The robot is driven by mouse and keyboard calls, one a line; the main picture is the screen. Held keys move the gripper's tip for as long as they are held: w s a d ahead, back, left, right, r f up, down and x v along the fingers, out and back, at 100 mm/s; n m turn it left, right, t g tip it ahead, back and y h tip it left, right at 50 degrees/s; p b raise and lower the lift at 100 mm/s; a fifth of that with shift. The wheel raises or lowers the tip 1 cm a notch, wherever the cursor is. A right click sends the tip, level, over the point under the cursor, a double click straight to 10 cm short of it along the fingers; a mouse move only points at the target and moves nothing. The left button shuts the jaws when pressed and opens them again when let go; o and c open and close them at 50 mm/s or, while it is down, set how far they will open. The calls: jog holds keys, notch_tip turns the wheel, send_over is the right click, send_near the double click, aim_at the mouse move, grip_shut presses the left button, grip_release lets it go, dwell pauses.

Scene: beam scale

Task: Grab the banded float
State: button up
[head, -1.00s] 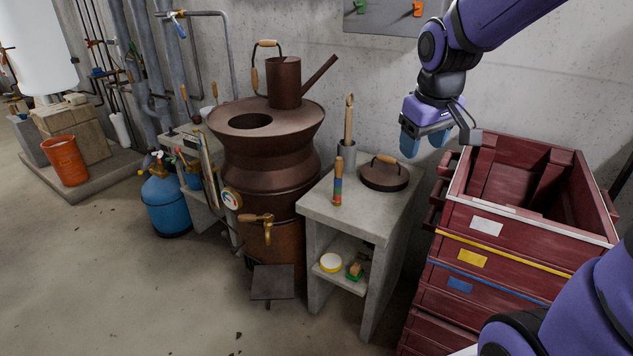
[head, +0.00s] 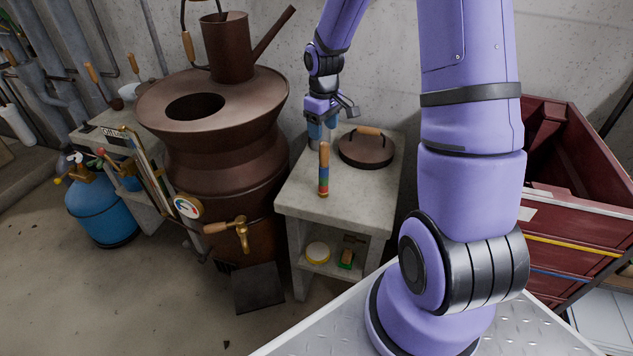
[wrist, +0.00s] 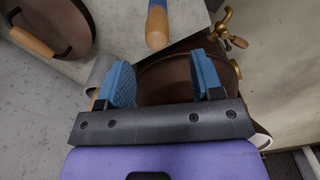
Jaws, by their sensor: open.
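A dark lid (head: 366,150) with a wooden handle lies right of the float. The copper still (head: 215,150) with its tap (head: 240,232) stands left of the concrete stand (head: 300,205). Red crates (head: 560,225) stand at the right. A yellow-rimmed tin (head: 317,253) sits on the lower shelf.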

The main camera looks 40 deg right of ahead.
aim_at(324, 153)
notch_tip(324, 153, down, 4)
jog(key=shift+r, duration=0.25)
jog(key=shift+s+d+f, duration=0.1)
jog(key=shift+f, duration=1.35)
jog(key=shift+s+d+f, duration=0.1)
jog(key=shift+f, duration=1.3)
grip_shut()
jog(key=shift+r, duration=0.2)
